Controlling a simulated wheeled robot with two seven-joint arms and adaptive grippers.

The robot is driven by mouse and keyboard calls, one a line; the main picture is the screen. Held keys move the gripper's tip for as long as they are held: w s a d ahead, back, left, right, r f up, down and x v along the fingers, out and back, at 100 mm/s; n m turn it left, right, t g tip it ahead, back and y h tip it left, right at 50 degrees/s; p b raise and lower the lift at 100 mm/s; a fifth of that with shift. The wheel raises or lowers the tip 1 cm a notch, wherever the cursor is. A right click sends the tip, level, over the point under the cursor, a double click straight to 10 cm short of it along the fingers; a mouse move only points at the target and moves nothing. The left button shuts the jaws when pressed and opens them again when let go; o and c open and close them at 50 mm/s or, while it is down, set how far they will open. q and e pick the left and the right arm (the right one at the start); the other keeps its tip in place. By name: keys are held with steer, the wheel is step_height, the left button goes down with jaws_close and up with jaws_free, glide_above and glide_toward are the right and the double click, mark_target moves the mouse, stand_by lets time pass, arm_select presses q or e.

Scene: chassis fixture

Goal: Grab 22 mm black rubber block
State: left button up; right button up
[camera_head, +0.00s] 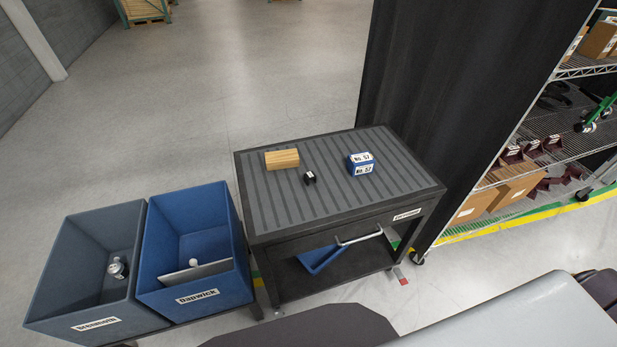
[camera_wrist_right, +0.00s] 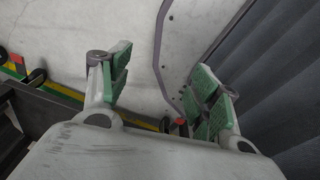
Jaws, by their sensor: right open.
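A small black block (camera_head: 309,177) lies on the ribbed grey top of the cart (camera_head: 290,215), between a wooden block and a blue box. My right gripper (camera_wrist_right: 165,95) shows in the right wrist view with its green-padded fingers spread wide and nothing between them. Bare floor and a dark curtain lie beyond its fingers. The black block is not in the right wrist view. Neither gripper shows in the head view.
A wooden block (camera_head: 282,159) and a blue labelled box (camera_head: 361,164) flank the black block. A grey bin (camera_head: 60,262) and a blue bin (camera_head: 160,235) stand left of the cart. A dark curtain (camera_head: 440,100) and wire shelving (camera_head: 575,150) stand at right.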

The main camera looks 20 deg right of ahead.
steer(key=w+a+r+t+b, duration=0.1)
steer(key=w+a+r+b, duration=0.1)
steer(key=w+r, duration=0.75)
steer(key=w+a+r+b, duration=0.2)
steer(key=w+r, duration=0.4)
steer(key=w, duration=0.6)
steer(key=w+r+t+b, duration=0.1)
steer(key=w+r+b, duration=0.1)
steer(key=r, duration=1.3)
steer(key=w+r+t+b, duration=0.1)
steer(key=r+b, duration=0.1)
steer(key=r, duration=1.3)
steer(key=w+r+t+y, duration=0.1)
steer(key=w+r+t, duration=0.1)
steer(key=w, duration=0.7)
steer(key=w+d+r+t, duration=0.1)
steer(key=w+r+t, duration=0.2)
steer(key=w, duration=0.6)
steer(key=w+r+t+y, duration=0.1)
steer(key=w+t, duration=0.3)
steer(key=w, duration=0.5)
steer(key=shift+w+d+r+y, duration=0.1)
steer(key=shift+r+y, duration=0.05)
steer(key=shift+r, duration=0.25)
steer(key=shift+w+d+r+y, duration=0.1)
steer(key=shift+r+y, duration=0.05)
steer(key=shift+r, duration=0.25)
steer(key=shift+w+r, duration=0.2)
steer(key=shift+r, duration=0.05)
